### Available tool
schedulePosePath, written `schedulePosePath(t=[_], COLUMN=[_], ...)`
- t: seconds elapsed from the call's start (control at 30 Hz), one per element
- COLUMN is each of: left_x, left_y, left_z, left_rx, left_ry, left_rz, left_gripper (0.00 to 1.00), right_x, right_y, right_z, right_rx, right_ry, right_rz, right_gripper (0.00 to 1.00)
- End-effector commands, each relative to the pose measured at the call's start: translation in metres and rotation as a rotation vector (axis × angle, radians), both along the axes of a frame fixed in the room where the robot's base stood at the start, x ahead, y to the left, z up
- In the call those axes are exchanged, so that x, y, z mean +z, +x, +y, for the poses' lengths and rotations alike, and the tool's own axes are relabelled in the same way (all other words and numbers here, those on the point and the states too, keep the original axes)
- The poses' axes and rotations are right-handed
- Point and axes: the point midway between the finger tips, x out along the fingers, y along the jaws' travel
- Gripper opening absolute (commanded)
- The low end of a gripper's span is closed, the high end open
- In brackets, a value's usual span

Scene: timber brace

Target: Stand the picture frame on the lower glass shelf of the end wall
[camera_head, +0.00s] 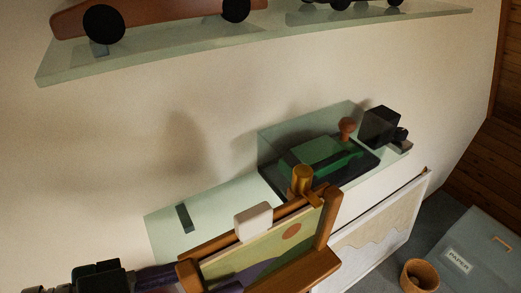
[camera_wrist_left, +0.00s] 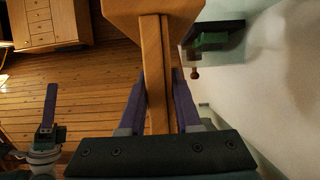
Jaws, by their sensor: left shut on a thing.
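The picture frame (camera_head: 328,222) has a thick wooden border around a green, purple and orange picture. It is tilted in the head view, in front of the lower glass shelf (camera_head: 160,222), and hides part of it. My left gripper (camera_head: 172,275) is shut on the frame's left side. In the left wrist view its purple fingers (camera_wrist_left: 159,100) close on the wooden edge (camera_wrist_left: 153,60). Whether the frame touches the shelf cannot be told. A purple finger, likely of my right gripper (camera_wrist_left: 48,105), shows at the left of the wrist view; its opening is unclear.
On the lower shelf, a glass case holds a green model (camera_head: 322,155), with a black camera (camera_head: 380,127) beyond. The shelf's left part looks clear apart from a dark strip (camera_head: 185,218). The upper shelf (camera_head: 165,58) holds model cars.

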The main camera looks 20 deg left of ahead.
Motion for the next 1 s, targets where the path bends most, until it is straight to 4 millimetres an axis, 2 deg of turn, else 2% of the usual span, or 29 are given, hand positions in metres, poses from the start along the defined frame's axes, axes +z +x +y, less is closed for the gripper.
schedulePosePath(t=[1.0], left_x=[-0.001], left_y=[0.057], left_z=[0.066], left_rx=[0.001], left_ry=[0.0], left_rz=[-0.004], left_gripper=[0.0], right_x=[-0.004], right_y=[0.0], right_z=[-0.001], right_rx=[0.003], right_ry=[-0.005], right_rz=[-0.002], right_gripper=[0.68])
